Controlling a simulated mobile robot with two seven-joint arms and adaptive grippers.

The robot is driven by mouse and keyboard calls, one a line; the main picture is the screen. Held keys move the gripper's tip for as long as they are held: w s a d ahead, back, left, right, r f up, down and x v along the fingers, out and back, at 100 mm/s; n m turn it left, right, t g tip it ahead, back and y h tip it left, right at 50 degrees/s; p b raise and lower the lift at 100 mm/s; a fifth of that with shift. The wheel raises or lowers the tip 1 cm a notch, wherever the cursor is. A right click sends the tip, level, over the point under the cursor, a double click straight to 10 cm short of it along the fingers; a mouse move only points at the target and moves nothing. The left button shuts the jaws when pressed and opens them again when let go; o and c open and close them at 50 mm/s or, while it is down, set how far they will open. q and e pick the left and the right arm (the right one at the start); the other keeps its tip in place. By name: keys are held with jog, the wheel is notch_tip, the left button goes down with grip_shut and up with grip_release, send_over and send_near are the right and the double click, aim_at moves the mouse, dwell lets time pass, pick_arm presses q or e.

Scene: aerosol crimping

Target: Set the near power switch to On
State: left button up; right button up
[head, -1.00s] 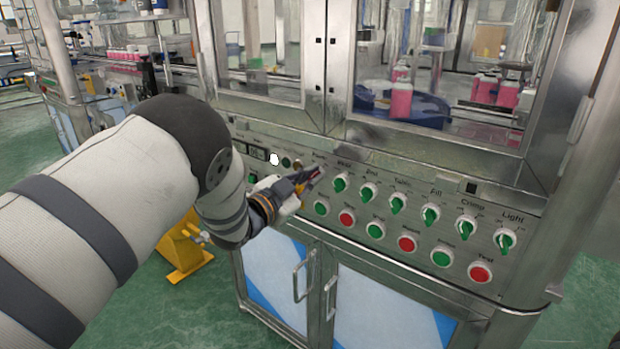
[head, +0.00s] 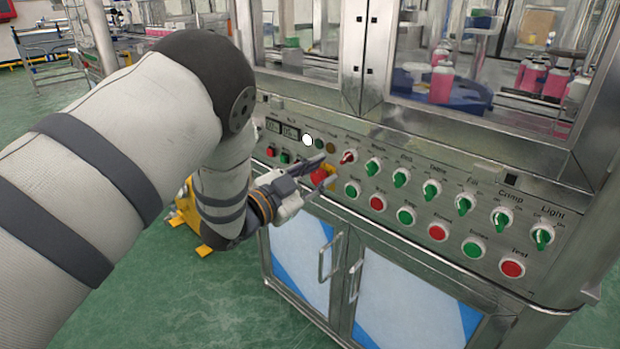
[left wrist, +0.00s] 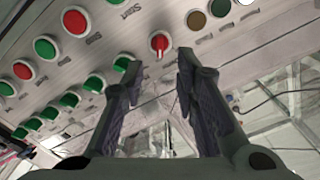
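The power switch is a red rotary knob (head: 348,157) at the left end of the row of green knobs on the sloped panel. In the left wrist view the red knob (left wrist: 160,43) appears just beyond the fingertips, between them, its grip bar roughly upright in the picture. My left gripper (head: 327,173) is in front of the panel, just left of and below the knob. In the left wrist view its fingers (left wrist: 157,64) are spread with nothing between them. No contact with the knob shows. My right gripper is not in view.
Several green knobs (head: 432,189) run right of the red knob. Below them is a row of green and red push buttons (head: 437,232). A red and yellow button (head: 322,178) is partly hidden behind my left gripper. Cabinet doors with handles (head: 326,258) are below.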

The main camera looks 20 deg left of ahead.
pick_arm(q)
jog(key=v, duration=0.4)
jog(key=shift+s, duration=0.1)
jog(key=s+a+f+n+g+y+p, duration=0.2)
jog(key=s+f+n+g+y, duration=0.45)
jog(key=s+f, duration=1.35)
jog(key=s+d+f+n+g, duration=0.1)
jog(key=s+g, duration=0.3)
jog(key=s, duration=0.6)
jog(key=s+d+f+n+g+p, duration=0.1)
jog(key=s+g, duration=0.3)
jog(key=s, duration=0.6)
jog(key=s+d+f+n+g, duration=0.1)
jog(key=s+g, duration=0.4)
jog(key=s, duration=0.5)
notch_tip(320, 180, down, 3)
jog(key=shift+r+n, duration=0.2)
jog(key=shift+n, duration=0.35)
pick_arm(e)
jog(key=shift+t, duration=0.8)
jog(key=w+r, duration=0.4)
pick_arm(q)
jog(key=shift+w, duration=0.1)
